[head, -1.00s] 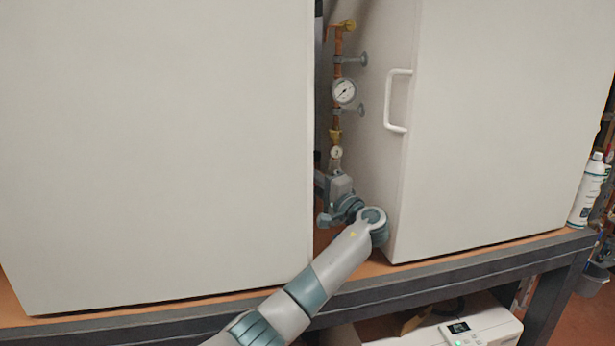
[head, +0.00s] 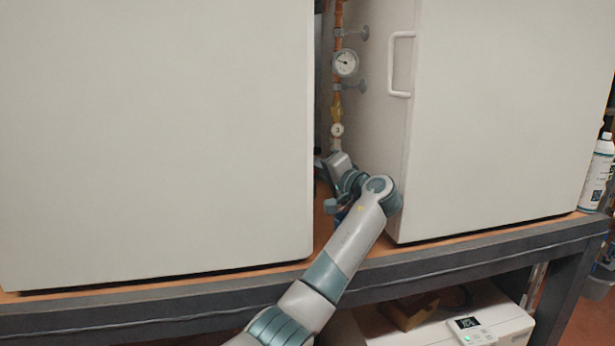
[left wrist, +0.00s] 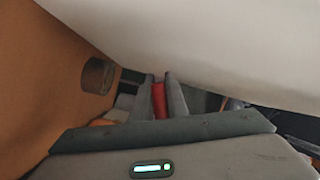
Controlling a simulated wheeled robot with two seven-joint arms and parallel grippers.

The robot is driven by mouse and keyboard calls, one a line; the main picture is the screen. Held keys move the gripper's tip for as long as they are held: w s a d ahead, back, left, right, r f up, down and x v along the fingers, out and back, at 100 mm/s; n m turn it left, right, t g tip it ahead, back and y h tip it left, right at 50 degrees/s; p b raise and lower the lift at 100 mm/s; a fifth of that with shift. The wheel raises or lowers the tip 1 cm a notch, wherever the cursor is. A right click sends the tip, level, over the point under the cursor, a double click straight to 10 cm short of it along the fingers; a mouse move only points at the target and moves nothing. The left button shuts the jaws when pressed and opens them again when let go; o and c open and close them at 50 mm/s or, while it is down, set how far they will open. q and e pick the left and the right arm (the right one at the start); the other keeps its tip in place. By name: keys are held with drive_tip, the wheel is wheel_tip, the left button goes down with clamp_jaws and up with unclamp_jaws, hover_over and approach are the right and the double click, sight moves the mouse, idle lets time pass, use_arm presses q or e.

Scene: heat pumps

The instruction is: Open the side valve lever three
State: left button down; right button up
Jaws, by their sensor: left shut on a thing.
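A copper pipe (head: 338,100) with a pressure gauge (head: 345,63) and a round tag marked 3 (head: 337,130) stands in the gap between two white cabinets. My left arm reaches into that gap, and its gripper is below the tag; the fingertips are hidden in the head view. In the left wrist view my left gripper (left wrist: 158,92) is shut on a narrow red piece, the lever (left wrist: 159,100), with a finger on each side. The rest of the lever and the valve body are hidden. My right gripper is not in view.
The left cabinet (head: 160,130) and right cabinet (head: 490,120), with a white handle (head: 400,65), hem the gap in closely. Both stand on a dark-edged bench (head: 480,245). A white spray bottle (head: 598,172) is at the far right, and a white device (head: 490,325) is below.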

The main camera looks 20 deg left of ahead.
use_arm(q)
drive_tip(key=shift+w+d+f+n+h+b, duration=0.25)
drive_tip(key=shift+f+n+b, duration=0.35)
drive_tip(key=shift+b, duration=0.4)
drive_tip(key=shift+d+f+n+h+b, duration=0.15)
drive_tip(key=shift+f+n+h+b, duration=0.25)
drive_tip(key=shift+n+b, duration=0.45)
drive_tip(key=c, duration=1.7)
unclamp_jaws()
drive_tip(key=shift+c, duration=0.2)
drive_tip(key=shift+r, duration=0.1)
